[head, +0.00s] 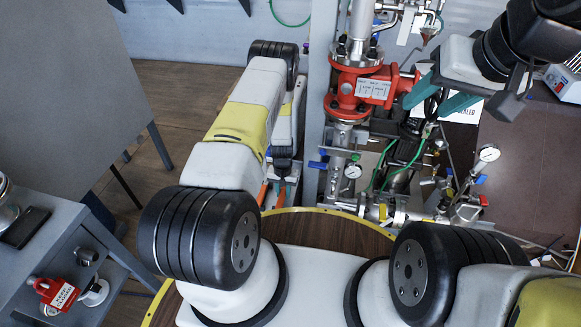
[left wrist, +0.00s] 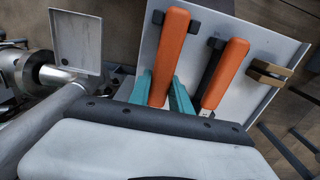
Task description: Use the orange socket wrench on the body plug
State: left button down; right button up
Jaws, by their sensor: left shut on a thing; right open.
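Two tools with orange handles are on a pale board in the left wrist view. My left gripper (left wrist: 162,92) is shut on the left orange handle (left wrist: 171,50), teal fingers on either side of it. The right orange handle (left wrist: 229,68) is beside it, untouched. The tools' working ends are hidden, so I cannot tell which is the socket wrench. In the head view orange (head: 262,193) shows by my left gripper (head: 283,178). My right gripper (head: 438,98) is open and empty beside the red valve body (head: 350,92). I cannot make out the body plug.
Pipes, a gauge (head: 488,153) and small colored valve handles crowd the area below the red valve. A grey cabinet (head: 40,245) with a red tagged item (head: 55,292) stands at the left. A brass-colored piece (left wrist: 270,73) sits at the board's right edge.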

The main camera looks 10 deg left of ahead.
aim_at(283, 191)
pick_arm(q)
notch_tip(283, 191, up, 10)
jog(key=shift+r, duration=0.1)
jog(key=c, duration=1.8)
grip_release()
grip_shut()
